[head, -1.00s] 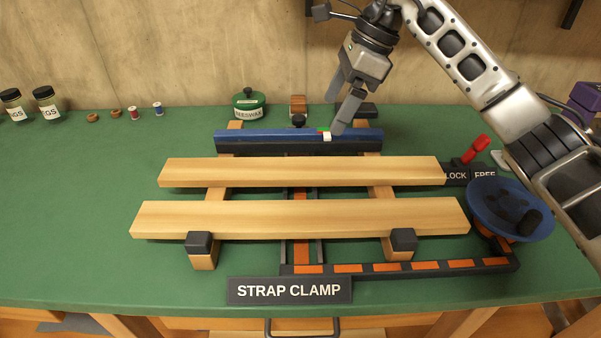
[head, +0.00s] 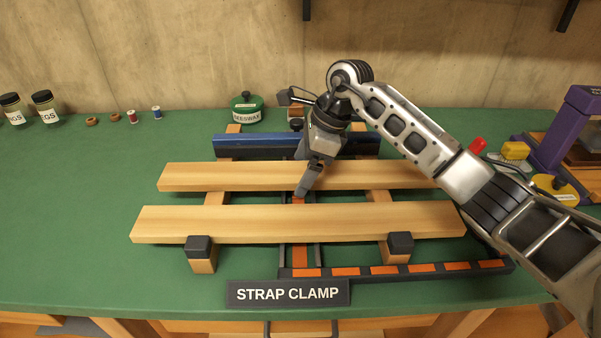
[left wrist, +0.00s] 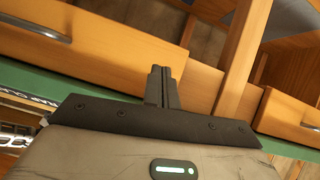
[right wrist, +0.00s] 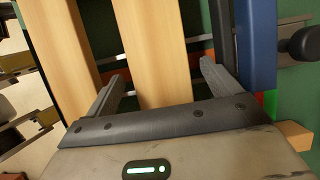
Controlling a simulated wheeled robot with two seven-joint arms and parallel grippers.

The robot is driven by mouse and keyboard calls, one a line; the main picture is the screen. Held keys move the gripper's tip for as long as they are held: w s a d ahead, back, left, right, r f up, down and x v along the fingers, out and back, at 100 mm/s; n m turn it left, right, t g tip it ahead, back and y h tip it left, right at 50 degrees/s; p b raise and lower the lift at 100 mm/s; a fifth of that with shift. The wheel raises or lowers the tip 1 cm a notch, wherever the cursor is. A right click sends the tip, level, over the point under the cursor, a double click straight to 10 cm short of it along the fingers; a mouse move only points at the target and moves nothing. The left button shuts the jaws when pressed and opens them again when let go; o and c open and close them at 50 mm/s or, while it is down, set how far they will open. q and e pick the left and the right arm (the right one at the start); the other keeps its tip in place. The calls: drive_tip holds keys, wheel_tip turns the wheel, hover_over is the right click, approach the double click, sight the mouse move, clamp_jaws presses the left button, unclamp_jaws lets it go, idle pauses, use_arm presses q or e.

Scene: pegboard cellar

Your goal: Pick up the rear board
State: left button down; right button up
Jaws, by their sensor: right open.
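The rear board (head: 230,177) is a pale wooden plank lying across the strap clamp, behind a similar front board (head: 250,222). My right gripper (head: 306,187) is over the middle of the rear board, pointing down. In the right wrist view its jaws (right wrist: 160,85) are open and empty, with the rear board (right wrist: 152,50) running between the two fingers; whether the tips reach below its top cannot be told. The front board (right wrist: 65,50) shows left of it. My left gripper (left wrist: 162,85) shows only in the left wrist view, fingers together, facing wooden drawers.
The blue clamp bar (head: 235,145) stands close behind the rear board. Dark end blocks (head: 199,247) stand at the front board's near edge. A green beeswax tin (head: 247,107) sits behind. My right arm covers the right side.

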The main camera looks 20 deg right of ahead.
drive_tip(key=c, duration=1.3)
drive_tip(key=shift+c, duration=0.2)
drive_tip(key=shift+r, duration=0.15)
